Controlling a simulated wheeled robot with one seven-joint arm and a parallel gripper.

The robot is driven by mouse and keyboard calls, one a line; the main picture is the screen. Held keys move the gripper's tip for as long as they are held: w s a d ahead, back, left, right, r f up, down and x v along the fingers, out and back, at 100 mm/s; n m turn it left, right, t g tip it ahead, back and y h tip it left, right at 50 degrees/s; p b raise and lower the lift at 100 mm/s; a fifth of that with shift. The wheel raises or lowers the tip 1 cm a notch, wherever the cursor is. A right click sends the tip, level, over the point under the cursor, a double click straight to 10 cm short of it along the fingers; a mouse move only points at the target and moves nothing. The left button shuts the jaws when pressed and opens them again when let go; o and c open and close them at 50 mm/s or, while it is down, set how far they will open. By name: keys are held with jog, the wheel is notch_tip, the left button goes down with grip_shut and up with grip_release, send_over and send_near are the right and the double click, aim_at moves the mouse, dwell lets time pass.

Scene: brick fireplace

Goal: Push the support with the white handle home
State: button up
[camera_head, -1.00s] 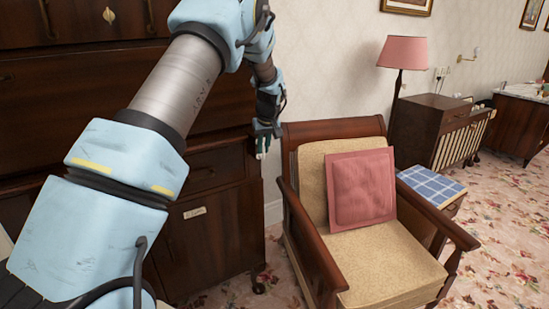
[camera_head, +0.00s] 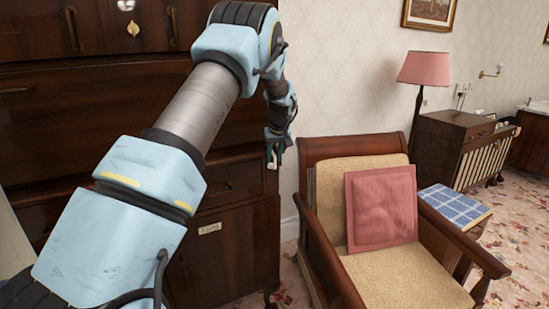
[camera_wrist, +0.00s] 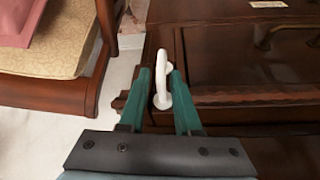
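In the head view my gripper (camera_head: 274,156) is at the right front edge of the dark wood cabinet (camera_head: 240,245). The support and its handle cannot be made out there, and how far the support sticks out is unclear.
An armchair (camera_head: 375,262) with a pink cushion (camera_head: 381,208) stands close to the right of the cabinet. A blue checked stool (camera_head: 455,204), a pink lamp (camera_head: 424,68) and a side cabinet (camera_head: 450,140) are farther right. A narrow strip of floor lies between cabinet and armchair.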

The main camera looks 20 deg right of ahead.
jog(key=shift+o, duration=0.5)
jog(key=shift+s+f, duration=0.1)
jog(key=b+v, duration=0.3)
jog(key=v, duration=0.7)
jog(key=shift+r, duration=0.4)
jog(key=shift+s, duration=0.15)
jog(key=s+a+f+g, duration=0.1)
jog(key=s+a+f, duration=0.15)
jog(key=a, duration=0.85)
jog(key=s+a+f+g, duration=0.1)
jog(key=s+a+f, duration=0.2)
jog(key=s+a, duration=0.7)
jog(key=s+a+f+m+g, duration=0.1)
jog(key=s+a+f, duration=0.2)
jog(key=s+a, duration=0.8)
jog(key=s, duration=0.5)
jog(key=shift+s+f, duration=0.25)
jog(key=shift+s, duration=0.05)
